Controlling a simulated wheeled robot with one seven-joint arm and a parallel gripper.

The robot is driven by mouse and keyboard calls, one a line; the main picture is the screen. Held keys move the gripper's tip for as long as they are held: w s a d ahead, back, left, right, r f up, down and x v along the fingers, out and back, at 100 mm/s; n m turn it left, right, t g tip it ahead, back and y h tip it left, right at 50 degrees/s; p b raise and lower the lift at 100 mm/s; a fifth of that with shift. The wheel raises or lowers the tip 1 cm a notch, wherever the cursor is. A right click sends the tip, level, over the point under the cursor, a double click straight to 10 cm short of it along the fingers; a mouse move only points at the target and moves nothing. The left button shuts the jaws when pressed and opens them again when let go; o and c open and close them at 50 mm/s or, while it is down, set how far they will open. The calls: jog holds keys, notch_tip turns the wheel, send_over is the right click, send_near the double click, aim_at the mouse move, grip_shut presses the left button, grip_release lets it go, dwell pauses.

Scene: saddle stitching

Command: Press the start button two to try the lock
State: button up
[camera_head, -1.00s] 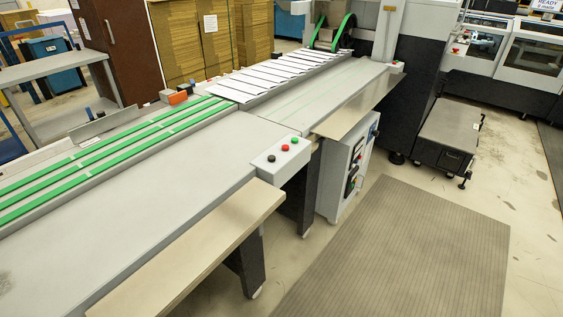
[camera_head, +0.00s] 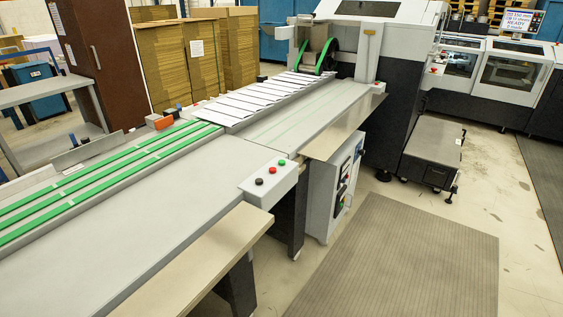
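A small light-grey control box (camera_head: 269,190) sits at the right edge of the long conveyor table, at the middle of the head view. On its top are a black button (camera_head: 259,182), a red button (camera_head: 272,170) and a green button (camera_head: 282,162), in a row from near to far. No label on them can be read, and I cannot tell which one is start button two. No lock can be made out. My gripper is not in view.
The conveyor table (camera_head: 150,190) with green belts (camera_head: 100,185) fills the left. A beige shelf (camera_head: 195,265) juts out in front. A grey cabinet (camera_head: 333,190) stands below the table. A ribbed mat (camera_head: 400,265) lies on open floor at right. A low dark unit (camera_head: 432,158) stands beyond.

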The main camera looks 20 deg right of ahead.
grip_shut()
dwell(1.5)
